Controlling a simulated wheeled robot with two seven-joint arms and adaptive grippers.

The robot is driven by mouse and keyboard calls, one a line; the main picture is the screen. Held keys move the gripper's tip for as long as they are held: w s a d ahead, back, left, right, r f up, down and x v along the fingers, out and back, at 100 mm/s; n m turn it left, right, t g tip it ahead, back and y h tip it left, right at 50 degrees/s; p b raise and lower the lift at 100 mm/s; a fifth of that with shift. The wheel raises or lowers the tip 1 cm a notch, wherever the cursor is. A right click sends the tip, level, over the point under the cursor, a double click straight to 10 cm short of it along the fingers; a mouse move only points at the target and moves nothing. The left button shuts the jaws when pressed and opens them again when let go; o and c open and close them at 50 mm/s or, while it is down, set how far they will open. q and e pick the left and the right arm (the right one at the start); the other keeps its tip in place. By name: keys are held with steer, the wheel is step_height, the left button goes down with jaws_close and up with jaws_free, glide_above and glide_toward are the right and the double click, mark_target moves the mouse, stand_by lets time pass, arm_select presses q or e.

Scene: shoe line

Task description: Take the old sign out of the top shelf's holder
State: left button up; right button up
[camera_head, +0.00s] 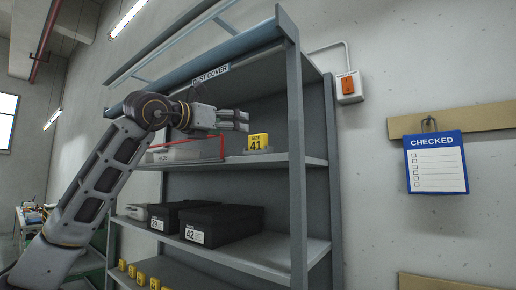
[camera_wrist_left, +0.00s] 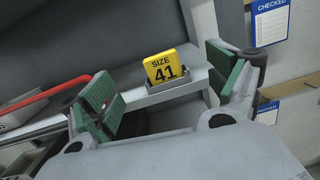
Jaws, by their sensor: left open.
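The sign is a yellow plate reading "SIZE 41" (camera_head: 258,142). It stands in a small grey holder (camera_wrist_left: 176,97) on the front edge of the top shelf (camera_head: 280,159). The sign also shows in the left wrist view (camera_wrist_left: 163,67), upright and slightly tilted in that picture. My left gripper (camera_head: 234,121) is above and left of the sign in the head view. In the wrist view its green-padded fingers (camera_wrist_left: 172,100) are wide apart, one on each side of the sign and holder, touching neither as far as I can see. My right gripper is in neither view.
A red bar (camera_head: 222,148) and a grey box (camera_head: 180,151) are left of the sign on the top shelf. Dark boxes (camera_head: 222,225) sit on the shelf below. The rack's upright post (camera_head: 296,150) is to the right. A "CHECKED" card (camera_head: 436,165) hangs on the wall.

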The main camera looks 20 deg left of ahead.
arm_select(q)
steer(key=shift+w+a+f+n+y, duration=0.15)
steer(key=shift+f+n+y, duration=0.1)
steer(key=shift+f, duration=0.15)
steer(key=shift+a+f+n+y, duration=0.15)
steer(key=shift+f+n, duration=0.1)
steer(key=shift+f, duration=0.15)
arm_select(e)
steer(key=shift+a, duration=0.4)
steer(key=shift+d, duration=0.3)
arm_select(q)
steer(key=p, duration=0.2)
glide_toward(256, 138)
steer(key=x, duration=0.4)
steer(key=shift+w+r, duration=0.15)
steer(key=shift+r, duration=0.05)
steer(key=shift+w+d+p, duration=0.15)
steer(key=shift+w+p, duration=0.2)
steer(key=shift+w, duration=0.25)
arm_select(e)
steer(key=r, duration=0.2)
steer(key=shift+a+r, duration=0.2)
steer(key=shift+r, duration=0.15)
arm_select(q)
steer(key=shift+w, duration=0.1)
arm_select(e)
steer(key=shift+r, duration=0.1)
